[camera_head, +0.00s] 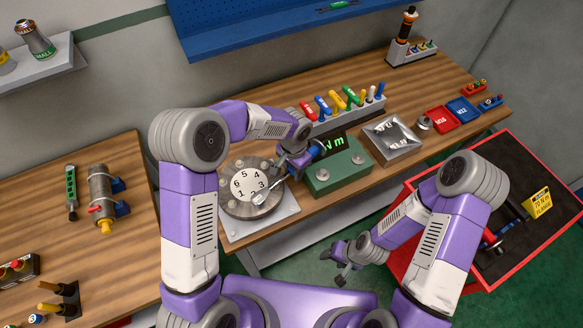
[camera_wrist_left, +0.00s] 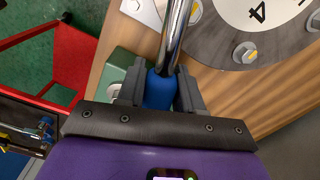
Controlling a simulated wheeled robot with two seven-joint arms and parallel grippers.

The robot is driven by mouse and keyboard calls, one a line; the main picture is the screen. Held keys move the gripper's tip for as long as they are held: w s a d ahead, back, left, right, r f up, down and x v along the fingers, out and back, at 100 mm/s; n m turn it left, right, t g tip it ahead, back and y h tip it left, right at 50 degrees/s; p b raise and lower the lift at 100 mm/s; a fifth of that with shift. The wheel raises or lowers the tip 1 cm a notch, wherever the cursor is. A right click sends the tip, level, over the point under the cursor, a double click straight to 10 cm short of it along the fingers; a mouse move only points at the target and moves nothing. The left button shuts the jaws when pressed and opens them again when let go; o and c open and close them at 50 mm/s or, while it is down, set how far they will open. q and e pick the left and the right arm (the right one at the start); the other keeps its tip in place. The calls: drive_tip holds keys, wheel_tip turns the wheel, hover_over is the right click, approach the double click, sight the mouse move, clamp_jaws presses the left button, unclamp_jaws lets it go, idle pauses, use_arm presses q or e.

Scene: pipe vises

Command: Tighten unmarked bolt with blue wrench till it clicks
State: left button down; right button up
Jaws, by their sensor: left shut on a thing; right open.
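The blue wrench (camera_head: 318,148) has a blue grip and a chrome shaft. My left gripper (camera_head: 297,163) is shut on its blue grip. In the left wrist view the blue grip (camera_wrist_left: 160,90) sits between both fingers, and the chrome shaft (camera_wrist_left: 174,35) runs up out of frame. In the head view the wrench head (camera_head: 260,198) is over the lower right of the round flange (camera_head: 238,209), near the numbers 2 and 3. I cannot tell whether it is seated on a bolt. My right gripper (camera_head: 344,260) is open and empty.
A green box (camera_head: 338,174) with a lit "Nm" display stands right of the flange. Behind it is a rack (camera_head: 345,120) of coloured tools. A silver tray (camera_head: 394,138) and small red and blue bins lie further right. A red cart (camera_head: 476,272) stands front right.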

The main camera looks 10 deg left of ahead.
use_arm(q)
drive_tip(key=shift+d, duration=0.1)
drive_tip(key=shift+s+d+m, duration=0.7)
drive_tip(key=shift+d+m, duration=0.05)
drive_tip(key=shift+m, duration=0.15)
drive_tip(key=shift+s+d+m, duration=0.7)
drive_tip(key=shift+s+m, duration=0.15)
drive_tip(key=shift+m, duration=0.05)
drive_tip(key=shift+s+d+m+b, duration=0.15)
drive_tip(key=shift+s+d+m, duration=0.15)
drive_tip(key=shift+s+m, duration=0.15)
drive_tip(key=shift+s+d+m+b, duration=0.15)
drive_tip(key=shift+s+d+m, duration=0.15)
drive_tip(key=shift+s, duration=0.2)
